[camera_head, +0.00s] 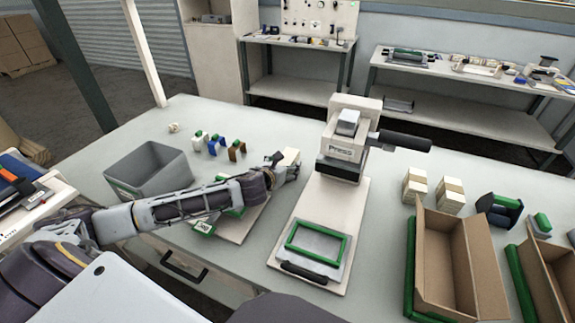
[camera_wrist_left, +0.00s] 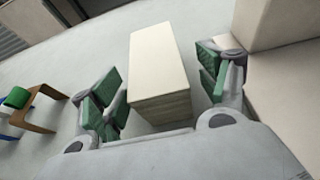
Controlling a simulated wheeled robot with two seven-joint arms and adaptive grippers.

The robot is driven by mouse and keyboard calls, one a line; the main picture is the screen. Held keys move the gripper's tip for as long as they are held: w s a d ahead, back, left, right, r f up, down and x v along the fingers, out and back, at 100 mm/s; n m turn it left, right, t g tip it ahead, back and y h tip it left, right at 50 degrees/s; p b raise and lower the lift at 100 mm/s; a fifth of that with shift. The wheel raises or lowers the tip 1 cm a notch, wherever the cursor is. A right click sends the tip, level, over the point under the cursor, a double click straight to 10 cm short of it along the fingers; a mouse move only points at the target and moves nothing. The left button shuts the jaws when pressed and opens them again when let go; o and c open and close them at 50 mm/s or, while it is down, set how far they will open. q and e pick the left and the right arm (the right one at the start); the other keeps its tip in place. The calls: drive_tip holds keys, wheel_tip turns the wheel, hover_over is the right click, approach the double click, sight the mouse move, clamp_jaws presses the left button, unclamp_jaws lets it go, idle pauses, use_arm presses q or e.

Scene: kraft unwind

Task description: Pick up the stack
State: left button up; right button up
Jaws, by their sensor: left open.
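The stack (camera_wrist_left: 158,70) is a cream block with layered edges, standing on the table. In the left wrist view it lies between the two green-padded fingers of my left gripper (camera_wrist_left: 160,92), which is open with gaps on both sides. In the head view the gripper (camera_head: 283,165) reaches the stack (camera_head: 291,156) just left of the press, and the fingers partly hide the stack's lower part. Two similar banded stacks (camera_head: 414,184) stand right of the press. My right gripper is not in view.
The press (camera_head: 344,140) stands close to the right of my left gripper. A grey bin (camera_head: 150,170) and small coloured clips (camera_head: 216,146) are to the left. An open cardboard box (camera_head: 444,262) is at the right front. A green-framed plate (camera_head: 318,244) lies before the press.

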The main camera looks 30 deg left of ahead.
use_arm(q)
drive_tip(key=shift+x, duration=0.9)
drive_tip(key=shift+w+a+f, duration=0.1)
drive_tip(key=shift+w+f, duration=0.2)
drive_tip(key=shift+w, duration=0.25)
drive_tip(key=shift+w+f, duration=0.15)
drive_tip(key=shift+w, duration=0.15)
drive_tip(key=c, duration=1.1)
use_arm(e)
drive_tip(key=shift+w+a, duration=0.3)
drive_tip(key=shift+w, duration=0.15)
